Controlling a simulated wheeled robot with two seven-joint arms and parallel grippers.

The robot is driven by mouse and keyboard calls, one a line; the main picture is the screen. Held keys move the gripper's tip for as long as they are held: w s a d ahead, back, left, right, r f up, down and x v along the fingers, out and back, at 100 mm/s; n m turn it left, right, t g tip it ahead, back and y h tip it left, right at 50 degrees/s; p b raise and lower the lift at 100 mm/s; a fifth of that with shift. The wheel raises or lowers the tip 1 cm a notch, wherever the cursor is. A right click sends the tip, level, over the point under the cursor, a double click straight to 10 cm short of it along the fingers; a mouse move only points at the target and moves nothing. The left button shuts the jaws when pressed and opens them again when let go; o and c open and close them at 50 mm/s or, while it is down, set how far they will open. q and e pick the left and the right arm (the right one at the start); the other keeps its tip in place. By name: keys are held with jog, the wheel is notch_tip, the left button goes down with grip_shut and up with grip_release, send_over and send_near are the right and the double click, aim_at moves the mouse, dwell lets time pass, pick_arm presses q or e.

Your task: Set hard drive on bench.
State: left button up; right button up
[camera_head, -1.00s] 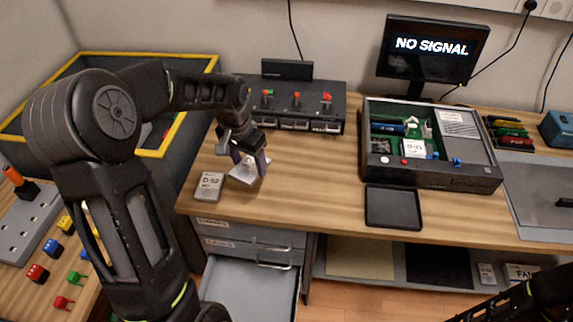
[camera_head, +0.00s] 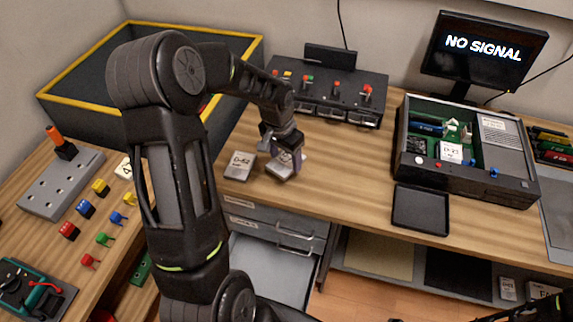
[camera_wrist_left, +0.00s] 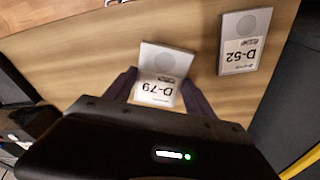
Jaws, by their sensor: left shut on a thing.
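A silver hard drive labelled D-79 (camera_wrist_left: 160,75) is between the fingers of my left gripper (camera_wrist_left: 160,90), which is shut on it. In the head view the drive (camera_head: 281,172) is at or just above the wooden bench (camera_head: 330,180), partly hidden by my left gripper (camera_head: 287,160). I cannot tell whether it touches the bench. A second hard drive, D-52 (camera_head: 240,165), lies flat on the bench to the left, apart from the held one; it also shows in the wrist view (camera_wrist_left: 241,42). My right gripper is not seen.
A row of drive bays with coloured switches (camera_head: 335,90) stands behind. An opened chassis (camera_head: 465,150) and a black tray (camera_head: 420,208) are to the right. A drawer (camera_head: 270,270) is open below the front edge. Bare bench lies between drive and tray.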

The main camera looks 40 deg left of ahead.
aim_at(285, 163)
pick_arm(q)
jog(key=shift+f, duration=1.85)
jog(key=shift+f, duration=0.1)
jog(key=o, duration=1.6)
notch_tip(285, 163, up, 12)
jog(key=s, duration=0.1)
jog(key=shift+s+b, duration=0.35)
jog(key=shift+s, duration=0.05)
